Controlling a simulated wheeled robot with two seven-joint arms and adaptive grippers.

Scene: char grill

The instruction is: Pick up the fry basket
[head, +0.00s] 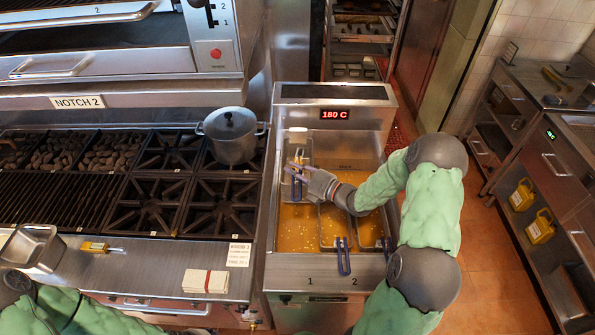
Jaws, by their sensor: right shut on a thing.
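The fryer (334,93) has oil vats with wire baskets. My right gripper (301,172) reaches in from the right and is shut on the blue handle of a fry basket (298,150) at the upper left of the fryer. The gripper hides part of that handle and basket. A second fry basket (335,226) sits in the oil right of the middle, its blue handle pointing toward the front edge. Part of my left arm shows at the bottom left, but its gripper is out of view.
A grey lidded pot (231,134) stands on the stove left of the fryer. A metal pan (35,246), a yellow-handled tool (95,247) and folded cloths (206,281) lie along the front ledge. Shelves with yellow jugs (540,227) stand at the right, beyond open floor.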

